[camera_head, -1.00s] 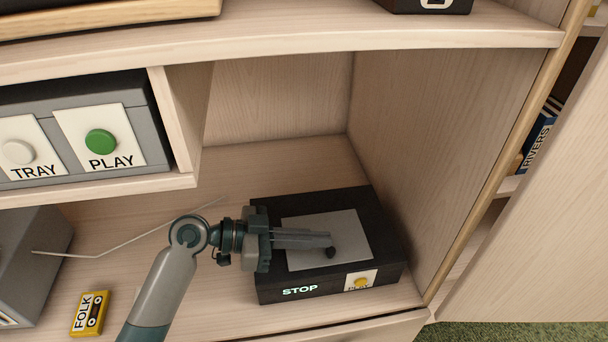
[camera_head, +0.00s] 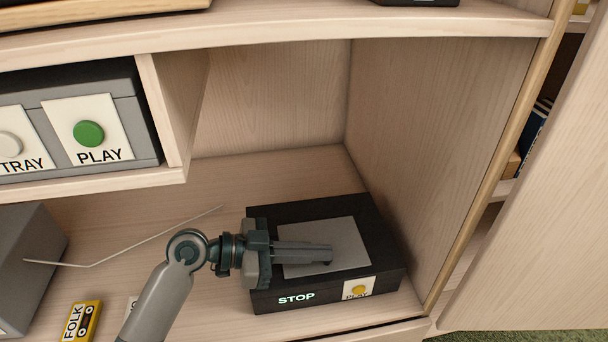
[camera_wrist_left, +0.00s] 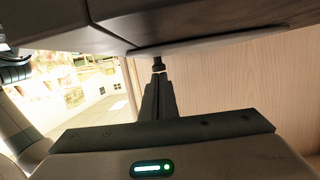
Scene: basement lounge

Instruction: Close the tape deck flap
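The black tape deck (camera_head: 384,283) stands on the lower shelf, with a lit "STOP" label and a yellow PLAY button (camera_head: 359,289) on its front. Its grey flap (camera_head: 352,240) looks nearly flat on top in the head view; I cannot tell whether it is fully down. My left gripper (camera_head: 328,252) reaches in from the left over the flap, its fingers together. Its fingertips cover most of a small dark knob near the flap's front edge. The left wrist view shows the fingers (camera_wrist_left: 158,90) together, with the dark knob (camera_wrist_left: 158,65) at their tips. My right gripper is out of view.
A grey box (camera_head: 28,265) with a thin pale rod stands at the left. A yellow FOLK cassette (camera_head: 81,321) lies near the shelf's front. A TRAY/PLAY unit (camera_head: 70,125) sits above left. The cabinet side wall (camera_head: 430,150) is close right of the deck.

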